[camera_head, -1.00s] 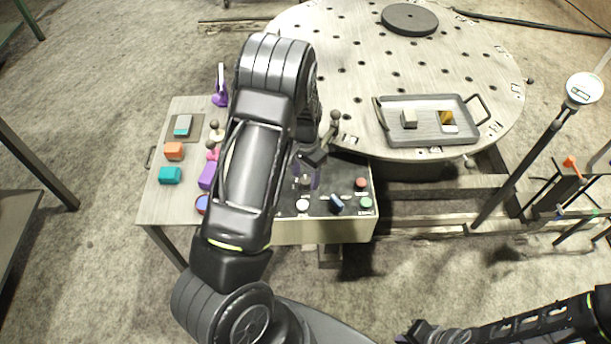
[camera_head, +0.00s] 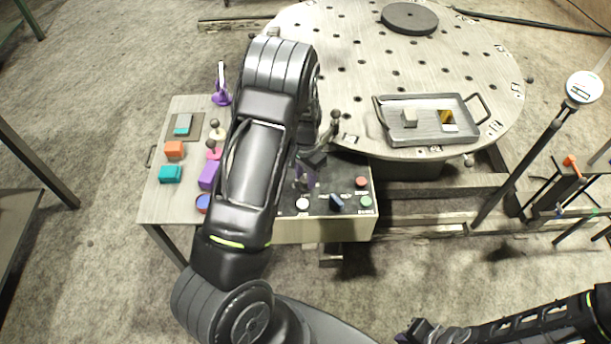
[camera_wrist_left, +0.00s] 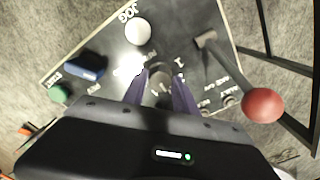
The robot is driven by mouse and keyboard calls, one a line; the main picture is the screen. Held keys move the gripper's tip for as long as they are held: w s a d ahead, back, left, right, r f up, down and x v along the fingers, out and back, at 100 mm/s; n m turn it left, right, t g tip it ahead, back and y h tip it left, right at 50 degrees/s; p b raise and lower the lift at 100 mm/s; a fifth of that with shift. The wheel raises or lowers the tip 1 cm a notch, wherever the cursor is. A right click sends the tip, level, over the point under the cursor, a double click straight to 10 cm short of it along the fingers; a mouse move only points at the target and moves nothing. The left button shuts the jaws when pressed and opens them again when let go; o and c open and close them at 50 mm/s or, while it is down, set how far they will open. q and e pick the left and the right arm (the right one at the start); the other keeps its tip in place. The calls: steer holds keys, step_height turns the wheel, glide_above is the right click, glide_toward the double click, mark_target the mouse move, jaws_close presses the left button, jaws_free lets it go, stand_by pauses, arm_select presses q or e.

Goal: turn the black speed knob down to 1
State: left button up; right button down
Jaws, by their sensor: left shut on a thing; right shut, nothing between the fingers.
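The control panel (camera_head: 348,173) is dark, on a pale box, partly hidden behind my left arm in the head view. My left gripper (camera_head: 305,182) points down at it with purple fingers. In the left wrist view, the left gripper (camera_wrist_left: 160,88) is shut on the dark round speed knob (camera_wrist_left: 160,76), one finger on each side. The knob's pointer and the scale numbers are too small or covered to read. My right gripper (camera_head: 422,330) is low at the bottom of the head view, away from the panel, and shut with nothing in it.
Close to the knob are a white button (camera_wrist_left: 138,31), a blue switch (camera_wrist_left: 85,66), a green button (camera_wrist_left: 58,93) and a red-ball lever (camera_wrist_left: 262,105). A red button (camera_head: 361,182) is at the panel's right. A tray (camera_head: 465,130) lies on the round table (camera_head: 350,75).

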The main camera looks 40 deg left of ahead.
arm_select(q)
jaws_close()
steer(key=shift+n, duration=0.4)
steer(key=n+b, duration=0.1)
steer(key=n, duration=0.2)
steer(key=shift+f, duration=0.1)
steer(key=n+b, duration=0.1)
steer(key=n, duration=0.3)
steer(key=shift+n, duration=0.3)
steer(key=n, duration=0.4)
steer(key=shift+n, duration=0.3)
steer(key=n, duration=0.5)
steer(key=shift+p, duration=0.3)
